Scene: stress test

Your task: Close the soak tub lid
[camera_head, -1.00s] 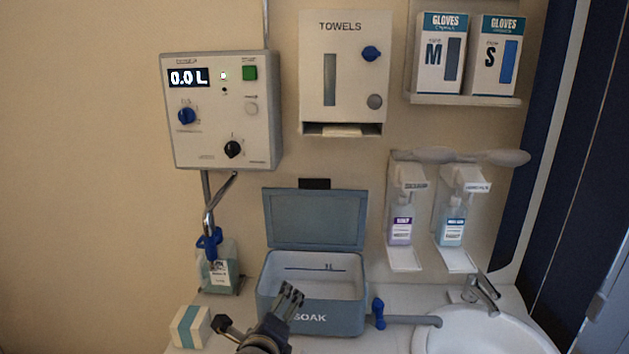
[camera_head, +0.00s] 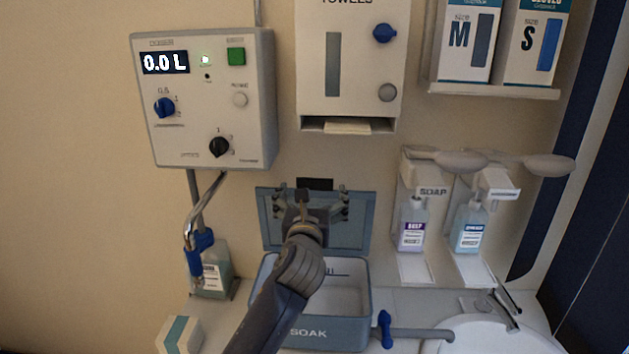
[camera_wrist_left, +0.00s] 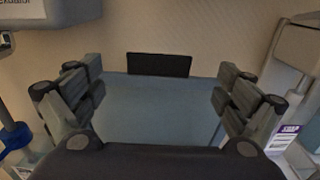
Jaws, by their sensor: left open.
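The soak tub (camera_head: 355,331) is a blue-grey box marked SOAK on the counter, with a pale inside. Its lid (camera_head: 360,240) stands open, upright at the tub's back edge near the wall. My left gripper (camera_head: 311,203) is open in front of the lid, and my left arm passes over the tub, hiding part of it. In the left wrist view the lid (camera_wrist_left: 160,105) lies between the spread fingers of the left gripper (camera_wrist_left: 160,92), with a dark block (camera_wrist_left: 159,65) above its top edge. I cannot tell whether the fingers touch the lid. My right gripper is not in view.
A dosing panel (camera_head: 205,100) and towel dispenser (camera_head: 352,60) hang on the wall above. A blue-handled valve (camera_head: 385,328) and the sink (camera_head: 490,335) are at the right. A bottle (camera_head: 212,272) and a small box (camera_head: 179,335) stand left of the tub.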

